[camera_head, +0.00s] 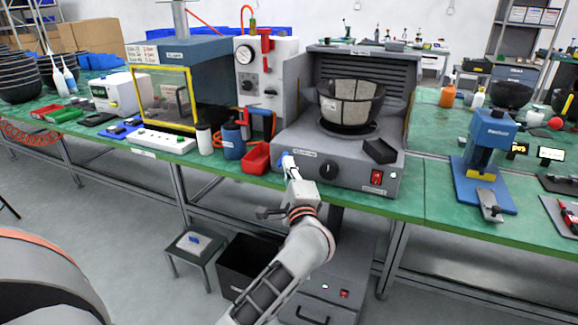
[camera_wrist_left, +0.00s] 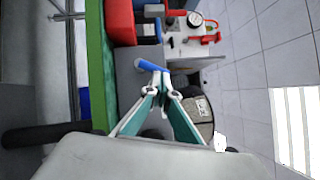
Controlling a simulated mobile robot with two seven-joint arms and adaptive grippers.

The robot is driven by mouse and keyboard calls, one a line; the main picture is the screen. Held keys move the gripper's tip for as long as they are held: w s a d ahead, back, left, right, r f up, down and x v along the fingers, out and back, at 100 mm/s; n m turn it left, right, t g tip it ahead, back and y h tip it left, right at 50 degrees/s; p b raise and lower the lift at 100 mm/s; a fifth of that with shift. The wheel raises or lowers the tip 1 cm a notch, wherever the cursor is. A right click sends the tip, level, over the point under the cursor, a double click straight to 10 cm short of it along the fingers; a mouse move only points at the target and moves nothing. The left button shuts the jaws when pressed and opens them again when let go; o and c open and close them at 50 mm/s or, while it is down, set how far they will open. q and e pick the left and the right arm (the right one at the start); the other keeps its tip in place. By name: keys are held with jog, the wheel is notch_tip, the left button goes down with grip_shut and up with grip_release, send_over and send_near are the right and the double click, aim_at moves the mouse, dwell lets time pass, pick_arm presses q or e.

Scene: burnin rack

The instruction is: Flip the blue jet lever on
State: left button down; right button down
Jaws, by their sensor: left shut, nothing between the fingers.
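The blue jet lever (camera_head: 284,156) is a small blue stick at the left end of the grey machine's front (camera_head: 351,183). In the left wrist view the blue lever (camera_wrist_left: 150,66) shows just beyond the fingertips. My left gripper (camera_head: 290,166) is shut and empty, with its tips right at the lever in the head view. In the left wrist view the shut fingertips (camera_wrist_left: 161,80) are close to or touching the lever's near end; I cannot tell which. The tips partly hide the lever in the head view. My right gripper is not in view.
The machine carries a mesh drum (camera_head: 350,102), a black knob (camera_head: 328,168) and a red switch (camera_head: 376,178). A red bin (camera_head: 256,158) and a blue canister (camera_head: 233,142) stand left of the lever. The green bench edge (camera_head: 410,211) runs below.

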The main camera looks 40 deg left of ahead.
pick_arm(q)
jog(key=shift+a+r, duration=0.1)
dwell(0.6)
jog(key=shift+n+g, duration=0.3)
jog(key=shift+s+a+r+n+g+h, duration=0.1)
jog(key=shift+a+r+n+g+h, duration=0.15)
jog(key=shift+n, duration=0.45)
dwell(1.7)
jog(key=shift+r+n, duration=0.15)
jog(key=shift+n, duration=0.15)
dwell(1.0)
dwell(0.3)
jog(key=shift+a+r+g+h, duration=0.1)
jog(key=shift+g+h, duration=0.15)
dwell(0.8)
dwell(0.6)
